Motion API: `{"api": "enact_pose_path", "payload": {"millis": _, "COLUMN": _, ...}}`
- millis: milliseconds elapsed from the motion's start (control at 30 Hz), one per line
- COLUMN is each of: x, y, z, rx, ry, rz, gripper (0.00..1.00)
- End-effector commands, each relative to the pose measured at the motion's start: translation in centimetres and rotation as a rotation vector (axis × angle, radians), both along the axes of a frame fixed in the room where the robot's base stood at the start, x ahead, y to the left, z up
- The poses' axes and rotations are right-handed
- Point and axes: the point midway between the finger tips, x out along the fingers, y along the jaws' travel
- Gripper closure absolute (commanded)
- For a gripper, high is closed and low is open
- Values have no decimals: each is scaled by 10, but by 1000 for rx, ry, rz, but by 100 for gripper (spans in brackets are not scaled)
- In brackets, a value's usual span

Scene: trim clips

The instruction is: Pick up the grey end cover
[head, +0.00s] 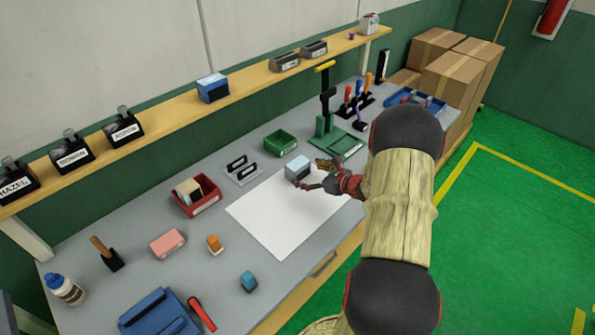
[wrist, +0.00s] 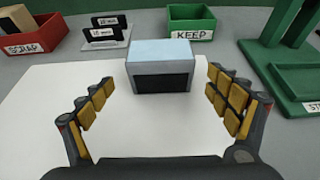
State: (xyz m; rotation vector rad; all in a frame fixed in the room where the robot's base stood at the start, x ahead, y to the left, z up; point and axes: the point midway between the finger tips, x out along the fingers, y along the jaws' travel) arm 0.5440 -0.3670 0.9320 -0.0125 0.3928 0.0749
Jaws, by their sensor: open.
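The grey end cover (head: 298,168) looks like a small box-shaped piece with a pale blue-grey top. It stands on the white sheet near its back edge. In the wrist view the cover (wrist: 161,52) shows a grey frame around a dark front face, straight ahead and centred. My gripper (head: 311,175) is open and empty, low over the sheet. In the wrist view my gripper (wrist: 160,98) has its padded fingers spread wide to the left and right of the cover, with the cover at or just beyond the tips. I cannot tell whether the tips reach beside it.
Behind the white sheet (head: 270,225) stand a green KEEP bin (head: 281,142), a red SCRAP bin (head: 197,196) and a plate with two black clips (head: 240,168). A green press stand (head: 325,125) is at the right. The front of the sheet is clear.

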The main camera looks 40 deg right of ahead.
Motion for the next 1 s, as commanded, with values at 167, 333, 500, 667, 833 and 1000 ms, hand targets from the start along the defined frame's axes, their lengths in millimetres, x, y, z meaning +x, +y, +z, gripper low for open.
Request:
{"api": "enact_pose_path", "payload": {"millis": 167, "x": 14, "y": 1, "z": -5, "rx": -2, "ry": 0, "rz": 3, "gripper": 11}}
{"api": "enact_pose_path", "payload": {"millis": 333, "x": 37, "y": 2, "z": -14, "rx": -2, "ry": 1, "rz": 5, "gripper": 11}}
{"api": "enact_pose_path", "payload": {"millis": 500, "x": 52, "y": 2, "z": -18, "rx": -2, "ry": 0, "rz": 2, "gripper": 11}}
{"api": "enact_pose_path", "payload": {"millis": 667, "x": 52, "y": 2, "z": -17, "rx": -2, "ry": 0, "rz": 2, "gripper": 11}}
{"api": "enact_pose_path", "payload": {"millis": 833, "x": 52, "y": 3, "z": -17, "rx": -2, "ry": 0, "rz": 2, "gripper": 19}}
{"api": "enact_pose_path", "payload": {"millis": 1000, "x": 52, "y": 3, "z": -17, "rx": -2, "ry": 0, "rz": 3, "gripper": 28}}
